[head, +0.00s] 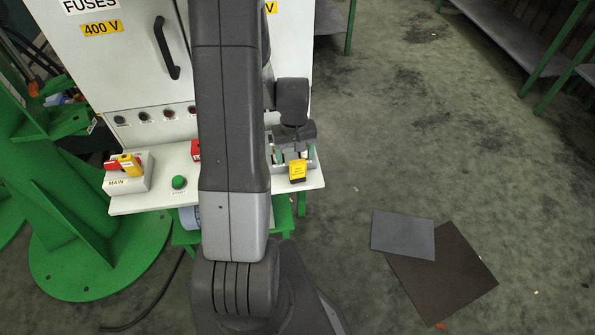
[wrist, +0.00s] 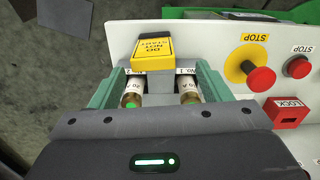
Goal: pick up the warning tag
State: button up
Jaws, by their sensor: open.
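The warning tag (head: 297,171) is a small yellow tag with black lettering at the right front of the white shelf. In the wrist view the tag (wrist: 153,47) reads "DO NOT START" and sits at the far side of a grey block, near the shelf edge. My gripper (head: 294,156) is over that block. In the wrist view my gripper (wrist: 160,76) is open, with one green finger on each side of the block and no grip on the tag. Two fuses (wrist: 132,92) (wrist: 188,88) show between the fingers, nearer the palm than the tag. Finger contact with the block cannot be told.
A red lock box (wrist: 286,112), a yellow-and-red stop button (wrist: 257,76) and a red button (wrist: 298,67) are beside the right finger in the wrist view. The MAIN switch box (head: 127,175) and green button (head: 179,182) are left on the shelf. A cabinet (head: 130,75) stands behind.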

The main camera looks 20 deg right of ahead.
aim_at(298, 161)
jog(key=shift+s+d+f+p, duration=0.1)
jog(key=shift+s+f, duration=0.05)
jog(key=shift+f, duration=0.6)
jog(key=shift+s+d+f+p, duration=0.1)
jog(key=shift+d+f+p, duration=0.05)
jog(key=shift+f, duration=0.55)
jog(key=shift+s+d+f+p, duration=0.1)
jog(key=shift+s+f, duration=0.05)
jog(key=shift+f, duration=1.35)
jog(key=c, duration=1.1)
jog(key=shift+r, duration=0.2)
